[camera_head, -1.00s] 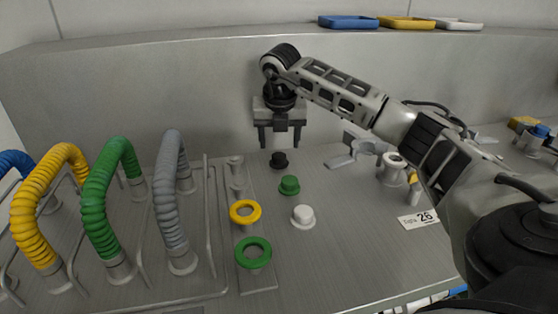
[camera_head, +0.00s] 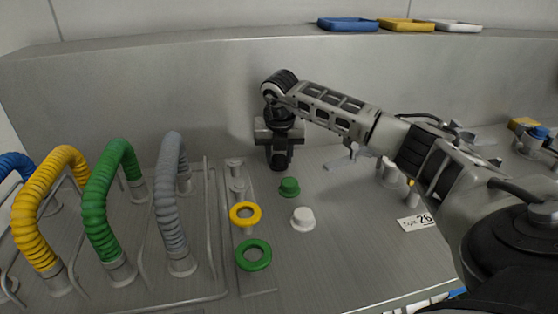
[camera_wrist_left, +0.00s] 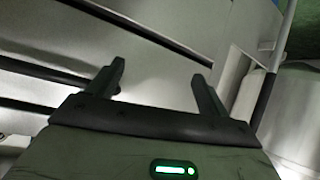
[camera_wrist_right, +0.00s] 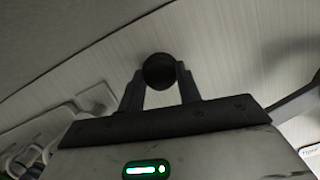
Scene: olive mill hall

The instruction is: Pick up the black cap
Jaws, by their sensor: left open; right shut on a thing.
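The black cap (camera_wrist_right: 159,70) is between the fingertips of my right gripper (camera_wrist_right: 160,84) in the right wrist view, and the fingers are shut on it. In the head view the right gripper (camera_head: 279,158) points down at the back of the worktop, with the dark cap (camera_head: 280,163) at its fingertips. I cannot tell whether the cap still touches the worktop. My left gripper (camera_wrist_left: 160,80) shows only in its wrist view. Its fingers are spread apart with nothing between them.
A green cap (camera_head: 289,187) and a white cap (camera_head: 303,218) stand just in front. A yellow ring (camera_head: 245,213) and a green ring (camera_head: 253,255) sit to the left, beside the corrugated hoses (camera_head: 172,200). A number plate (camera_head: 415,222) lies right. A wall rises behind the worktop.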

